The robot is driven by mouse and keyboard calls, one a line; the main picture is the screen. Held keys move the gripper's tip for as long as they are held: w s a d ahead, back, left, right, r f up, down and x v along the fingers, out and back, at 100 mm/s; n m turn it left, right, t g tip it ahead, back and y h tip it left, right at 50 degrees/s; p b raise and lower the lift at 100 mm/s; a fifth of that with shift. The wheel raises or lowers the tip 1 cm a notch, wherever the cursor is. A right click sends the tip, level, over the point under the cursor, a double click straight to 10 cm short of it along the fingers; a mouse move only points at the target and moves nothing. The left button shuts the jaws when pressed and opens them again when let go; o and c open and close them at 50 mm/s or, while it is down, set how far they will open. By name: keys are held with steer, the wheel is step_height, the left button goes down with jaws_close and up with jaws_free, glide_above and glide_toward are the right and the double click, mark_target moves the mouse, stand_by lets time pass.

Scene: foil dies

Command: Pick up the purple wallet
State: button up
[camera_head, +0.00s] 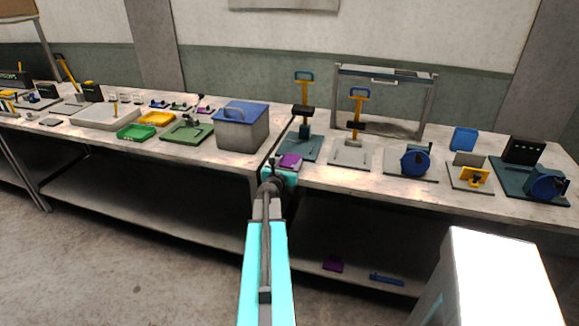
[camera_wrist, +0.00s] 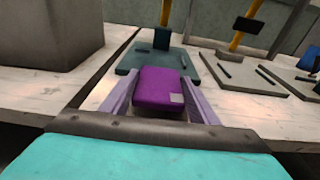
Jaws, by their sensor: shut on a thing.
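The purple wallet (camera_head: 291,161) is at the front edge of the workbench, at the end of my arm. In the wrist view the wallet (camera_wrist: 160,88) is a rounded purple block with a small pale patch near its front right corner. My gripper (camera_wrist: 155,100) has one pale finger on each side of the wallet and is shut on it. Whether the wallet touches the bench top or is just above it, I cannot tell. In the head view my gripper (camera_head: 284,168) is small and partly hidden by my wrist.
A teal press (camera_head: 300,147) with a yellow handle stands just behind the wallet. A grey box with a blue lid (camera_head: 242,126) stands to the left. More presses and blue-wheeled tools (camera_head: 416,161) stand to the right. Another purple item (camera_head: 333,264) lies on the lower shelf.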

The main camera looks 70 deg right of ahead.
mark_target(289, 163)
step_height(289, 163, up, 8)
steer(key=shift+r+p, duration=0.1)
steer(key=shift+p, duration=0.45)
stand_by(0.7)
